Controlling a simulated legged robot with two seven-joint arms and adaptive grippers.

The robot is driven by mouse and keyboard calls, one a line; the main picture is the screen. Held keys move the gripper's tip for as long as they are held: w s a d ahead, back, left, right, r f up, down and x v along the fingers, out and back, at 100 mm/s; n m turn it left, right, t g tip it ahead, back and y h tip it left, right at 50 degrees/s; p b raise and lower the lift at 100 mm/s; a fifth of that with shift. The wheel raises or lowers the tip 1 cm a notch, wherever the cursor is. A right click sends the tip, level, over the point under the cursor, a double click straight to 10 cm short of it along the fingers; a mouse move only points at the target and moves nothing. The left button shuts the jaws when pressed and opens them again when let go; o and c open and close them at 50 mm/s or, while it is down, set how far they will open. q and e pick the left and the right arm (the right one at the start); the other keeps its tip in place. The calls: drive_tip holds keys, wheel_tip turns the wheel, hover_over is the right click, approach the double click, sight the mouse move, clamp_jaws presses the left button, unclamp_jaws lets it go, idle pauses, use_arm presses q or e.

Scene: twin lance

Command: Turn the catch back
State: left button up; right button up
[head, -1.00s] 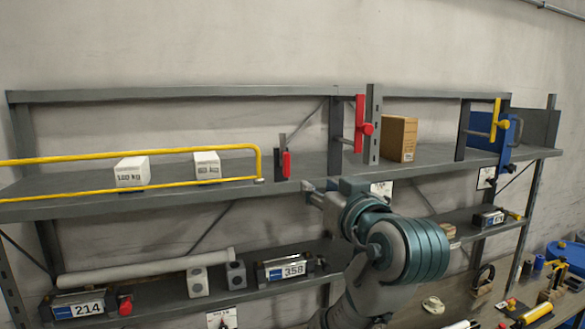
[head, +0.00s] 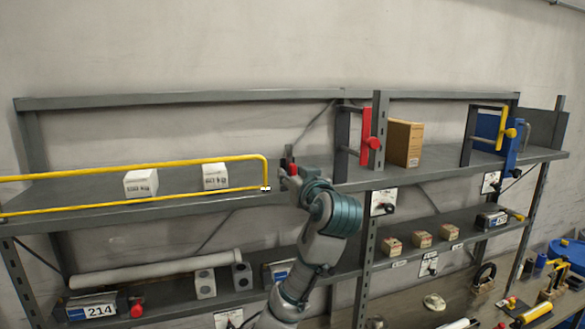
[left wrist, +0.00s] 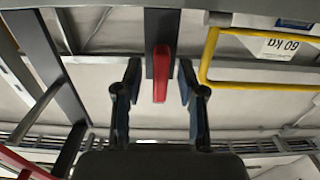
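A small red catch lever (left wrist: 160,76) on a dark upright plate (left wrist: 160,28) stands beside the end of the yellow rail (left wrist: 207,58) in the left wrist view. My left gripper (head: 286,176) is at this lever at the upper shelf's front edge in the head view, and hides most of it there. In the left wrist view its two fingers are apart, one on each side of the lever, with a visible gap on both sides. A larger red lever (head: 366,136) and a yellow lever (head: 502,128) stand further right. My right gripper is not in view.
The yellow rail (head: 150,161) runs along the upper shelf (head: 310,182) in front of two white weight blocks (head: 141,183). A cardboard box (head: 404,144) stands behind the larger red lever. The lower shelf holds a long pipe (head: 150,269) and small boxes (head: 421,239).

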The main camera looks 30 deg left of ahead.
use_arm(q)
drive_tip(key=shift+w+a, duration=0.15)
drive_tip(key=shift+w, duration=0.05)
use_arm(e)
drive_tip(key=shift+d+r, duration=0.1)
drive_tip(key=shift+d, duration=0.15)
use_arm(q)
clamp_jaws()
